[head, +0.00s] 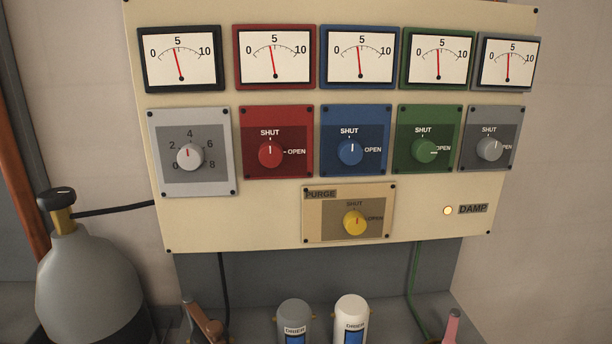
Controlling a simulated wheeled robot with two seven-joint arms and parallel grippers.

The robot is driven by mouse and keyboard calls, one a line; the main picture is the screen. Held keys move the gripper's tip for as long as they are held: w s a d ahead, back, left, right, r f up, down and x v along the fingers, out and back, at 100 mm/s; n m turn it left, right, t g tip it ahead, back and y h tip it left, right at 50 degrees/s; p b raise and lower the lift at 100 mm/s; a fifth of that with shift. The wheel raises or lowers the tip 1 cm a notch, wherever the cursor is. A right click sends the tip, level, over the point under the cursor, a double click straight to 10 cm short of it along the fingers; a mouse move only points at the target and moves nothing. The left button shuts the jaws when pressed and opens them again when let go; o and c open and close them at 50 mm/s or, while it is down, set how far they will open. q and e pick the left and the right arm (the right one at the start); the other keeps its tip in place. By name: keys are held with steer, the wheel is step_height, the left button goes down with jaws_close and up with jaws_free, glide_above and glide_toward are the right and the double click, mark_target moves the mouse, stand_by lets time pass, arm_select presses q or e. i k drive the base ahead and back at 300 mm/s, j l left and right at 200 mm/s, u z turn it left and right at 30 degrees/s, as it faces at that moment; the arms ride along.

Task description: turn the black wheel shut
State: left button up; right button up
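The black wheel (56,198) sits on top of a brass valve neck (64,221) at the left. The neck rises from a large grey gas cylinder (85,275). A black hose (115,209) runs from the neck to the panel. The wheel is seen from the side and a little above; how far it is turned cannot be told. Neither of my grippers is in view, and nothing touches the wheel.
An orange pipe (22,170) runs behind the cylinder.

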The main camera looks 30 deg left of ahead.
mark_target(56, 199)
steer(key=u, duration=2.2)
